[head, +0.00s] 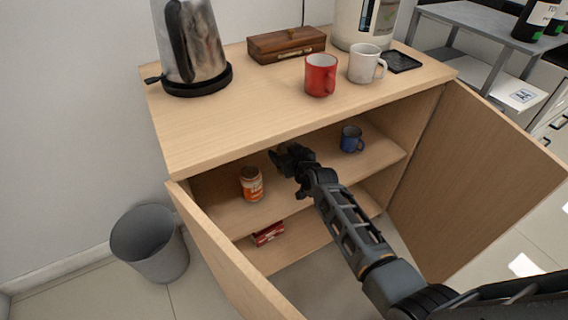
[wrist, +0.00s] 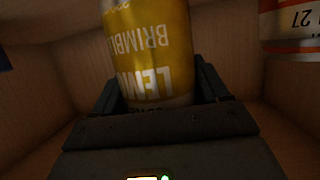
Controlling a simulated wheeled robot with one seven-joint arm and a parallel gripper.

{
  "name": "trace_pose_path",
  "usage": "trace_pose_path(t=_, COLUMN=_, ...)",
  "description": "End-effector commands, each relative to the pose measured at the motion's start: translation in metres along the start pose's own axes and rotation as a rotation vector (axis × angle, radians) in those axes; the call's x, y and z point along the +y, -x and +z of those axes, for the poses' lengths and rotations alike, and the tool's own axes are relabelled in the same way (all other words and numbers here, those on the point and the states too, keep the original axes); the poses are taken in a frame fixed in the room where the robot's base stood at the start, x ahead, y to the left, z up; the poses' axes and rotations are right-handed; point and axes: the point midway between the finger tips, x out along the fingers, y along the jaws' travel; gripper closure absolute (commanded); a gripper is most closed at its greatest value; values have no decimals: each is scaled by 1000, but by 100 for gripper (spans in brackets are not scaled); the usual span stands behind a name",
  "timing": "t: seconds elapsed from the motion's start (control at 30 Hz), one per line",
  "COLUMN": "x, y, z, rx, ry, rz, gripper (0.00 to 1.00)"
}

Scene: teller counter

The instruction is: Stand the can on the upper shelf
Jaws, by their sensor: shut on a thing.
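A yellow can with white lettering (wrist: 150,50) is between the fingers of my gripper (wrist: 155,95) in the wrist view. My gripper is shut on it. The can's axis runs roughly in line with the neighbouring jar, so it looks about upright. In the head view my gripper (head: 284,158) reaches into the cabinet over the upper shelf (head: 222,207), and the can is mostly hidden behind it. I cannot tell whether the can's base touches the shelf.
An orange-labelled jar (head: 251,184) stands left of my gripper on the upper shelf; it also shows in the wrist view (wrist: 290,28). A blue mug (head: 351,139) stands to the right. A red item (head: 268,233) lies on the lower shelf. Both cabinet doors (head: 490,180) are open.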

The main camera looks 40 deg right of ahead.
Motion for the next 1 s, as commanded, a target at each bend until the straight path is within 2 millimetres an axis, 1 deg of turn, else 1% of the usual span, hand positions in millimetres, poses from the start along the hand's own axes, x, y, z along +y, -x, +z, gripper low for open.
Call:
trace_pose_path(t=0.03, x=-1, y=-5, z=0, rx=3, ry=0, rz=0, gripper=72)
trace_pose_path(t=0.17, x=-1, y=-10, z=3, rx=3, ry=0, rz=0, gripper=72)
trace_pose_path(t=0.27, x=-2, y=-13, z=13, rx=1, ry=0, rz=-1, gripper=72)
trace_pose_path(t=0.4, x=-1, y=-20, z=34, rx=1, ry=-1, rz=1, gripper=72)
trace_pose_path(t=0.47, x=-1, y=-22, z=39, rx=1, ry=0, rz=0, gripper=72)
trace_pose_path(t=0.7, x=-2, y=-22, z=38, rx=3, ry=0, rz=0, gripper=72)
trace_pose_path(t=0.87, x=-2, y=-23, z=42, rx=3, ry=1, rz=0, gripper=72)
trace_pose_path(t=0.9, x=-2, y=-23, z=42, rx=0, ry=0, rz=-1, gripper=24)
trace_pose_path(t=1.0, x=-2, y=-22, z=42, rx=0, ry=0, rz=-1, gripper=15)
